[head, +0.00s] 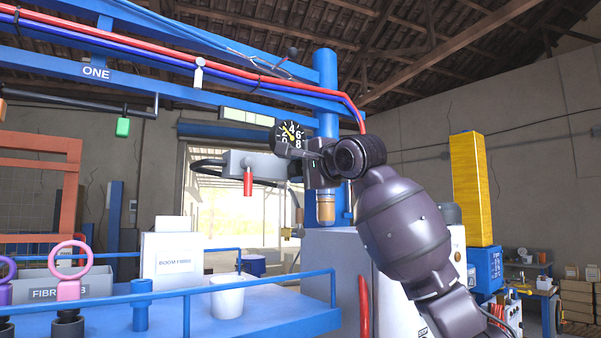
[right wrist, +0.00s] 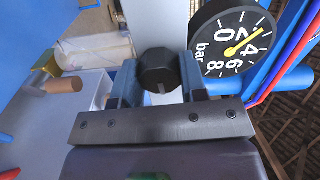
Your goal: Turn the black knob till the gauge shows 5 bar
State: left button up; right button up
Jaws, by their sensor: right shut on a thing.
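The round black gauge (head: 289,135) with white numbers is at upper middle of the head view; it is large at the top right of the right wrist view (right wrist: 232,40), marked bar. Its yellow needle points between 2 and 4, near 3. The black knob (right wrist: 158,68) is between the two fingers of my right gripper (right wrist: 160,84), which is shut on it. In the head view my right gripper (head: 296,153) is just below the gauge and hides the knob. My left gripper is not in view.
A grey box (head: 252,164) with a red handle (head: 248,182) is left of the gripper. A blue post (head: 327,95) rises behind it, with red and blue pipes above. A blue railing, a white bucket (head: 227,297) and a pink ring (head: 69,270) are lower left.

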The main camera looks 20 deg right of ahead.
jog(key=m, duration=0.3)
jog(key=shift+f+m, duration=0.1)
jog(key=shift+m, duration=0.3)
jog(key=m+p, duration=0.1)
jog(key=m, duration=0.2)
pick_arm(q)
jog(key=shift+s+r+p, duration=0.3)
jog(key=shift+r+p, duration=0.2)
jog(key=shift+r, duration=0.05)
pick_arm(e)
jog(key=shift+m, duration=2.2)
jog(key=o, duration=0.9)
jog(key=shift+s, duration=0.1)
